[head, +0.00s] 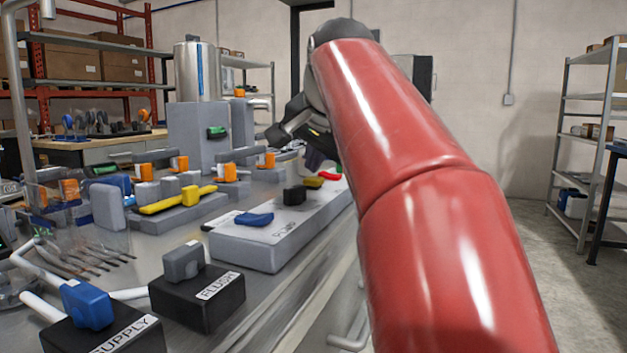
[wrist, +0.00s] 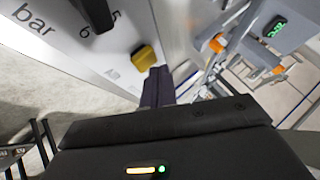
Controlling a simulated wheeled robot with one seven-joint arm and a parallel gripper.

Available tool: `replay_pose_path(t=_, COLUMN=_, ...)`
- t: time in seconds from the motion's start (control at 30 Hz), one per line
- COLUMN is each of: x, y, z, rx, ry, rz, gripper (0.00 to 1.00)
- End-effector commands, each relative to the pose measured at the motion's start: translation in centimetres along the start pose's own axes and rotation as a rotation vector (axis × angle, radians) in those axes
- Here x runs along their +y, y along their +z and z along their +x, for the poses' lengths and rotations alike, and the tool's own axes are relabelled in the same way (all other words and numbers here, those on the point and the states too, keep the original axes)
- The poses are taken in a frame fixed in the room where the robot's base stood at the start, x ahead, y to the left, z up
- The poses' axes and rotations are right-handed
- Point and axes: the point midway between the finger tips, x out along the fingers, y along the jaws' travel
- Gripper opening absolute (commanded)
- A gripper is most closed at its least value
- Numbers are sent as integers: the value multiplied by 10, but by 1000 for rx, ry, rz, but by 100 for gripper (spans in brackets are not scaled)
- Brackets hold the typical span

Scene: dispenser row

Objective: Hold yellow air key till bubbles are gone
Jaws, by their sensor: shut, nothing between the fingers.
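The yellow air key (wrist: 146,58) sits on a pale panel with a partly readable label beside it. In the head view the yellow key (head: 313,182) shows on the long grey console (head: 275,240), between a black knob and a red key. My gripper (wrist: 156,76) is shut and empty, its dark fingertips right beside the yellow key. I cannot tell whether they touch it. In the head view my arm and wrist partly hide the fingers. I cannot make out any bubbles in either view.
A blue key (head: 254,219) and a black knob (head: 294,195) share the console. A steel tank (head: 197,70) stands behind, with a green display (head: 216,132) below it. FLUSH (head: 197,290) and SUPPLY (head: 105,335) valve boxes are in front.

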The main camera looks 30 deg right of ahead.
Motion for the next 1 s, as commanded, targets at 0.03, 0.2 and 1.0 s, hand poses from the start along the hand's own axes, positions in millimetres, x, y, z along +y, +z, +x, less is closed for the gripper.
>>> replay_pose_path(t=0.03, x=1, y=1, z=2, rx=0, ry=0, rz=0, gripper=0)
replay_pose_path(t=0.2, x=1, y=1, z=1, rx=0, ry=0, rz=0, gripper=0)
replay_pose_path(t=1.0, x=5, y=5, z=6, rx=0, ry=0, rz=0, gripper=0)
